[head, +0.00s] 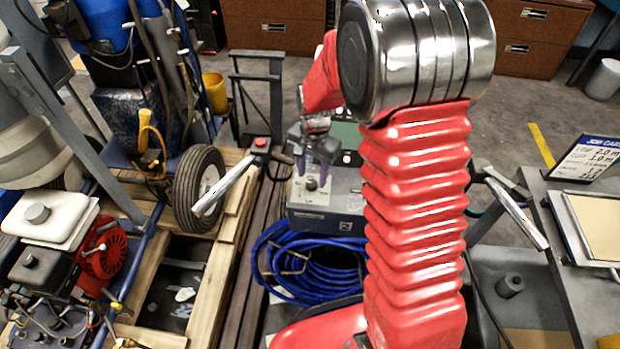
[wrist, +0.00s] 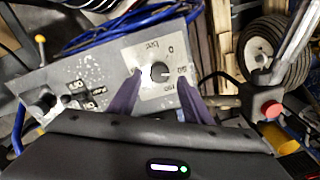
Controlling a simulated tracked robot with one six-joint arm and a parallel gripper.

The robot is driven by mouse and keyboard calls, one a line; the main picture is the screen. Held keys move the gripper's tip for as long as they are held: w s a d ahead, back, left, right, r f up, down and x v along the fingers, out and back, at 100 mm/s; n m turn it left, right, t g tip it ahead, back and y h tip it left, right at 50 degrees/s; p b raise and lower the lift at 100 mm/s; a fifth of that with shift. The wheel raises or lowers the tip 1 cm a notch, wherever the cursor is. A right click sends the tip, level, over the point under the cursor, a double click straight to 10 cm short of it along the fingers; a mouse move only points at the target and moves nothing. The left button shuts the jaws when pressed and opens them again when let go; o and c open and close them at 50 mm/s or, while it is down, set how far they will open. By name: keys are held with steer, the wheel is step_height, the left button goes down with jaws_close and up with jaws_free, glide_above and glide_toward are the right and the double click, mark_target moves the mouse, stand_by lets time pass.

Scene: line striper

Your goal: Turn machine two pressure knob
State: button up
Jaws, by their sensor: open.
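A black round pressure knob (head: 312,184) sits on a pale printed dial plate on the front of a grey machine (head: 325,222). In the wrist view the knob (wrist: 159,72) lies near the centre, on the pale plate (wrist: 174,98) marked with numbers. My gripper (head: 315,168) is open just in front of the knob, its purple fingers pointing at the panel. In the wrist view one fingertip of my gripper (wrist: 163,80) shows on each side of the knob, with gaps between. I cannot tell how far the tips are from the panel.
A red button (wrist: 270,109) stands near the panel. A coiled blue hose (head: 300,262) lies before the machine. A wheeled striper with a tyre (head: 198,190) stands left; a grey bench (head: 575,255) stands right.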

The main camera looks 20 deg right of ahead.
steer(key=shift+f, duration=1.2)
steer(key=shift+c, duration=0.4)
steer(key=shift+w, duration=0.1)
steer(key=c, duration=0.9)
steer(key=shift+a, duration=0.25)
steer(key=shift+c, duration=0.4)
steer(key=shift+d, duration=0.1)
steer(key=shift+w+r+n, duration=0.15)
steer(key=shift+n, duration=0.15)
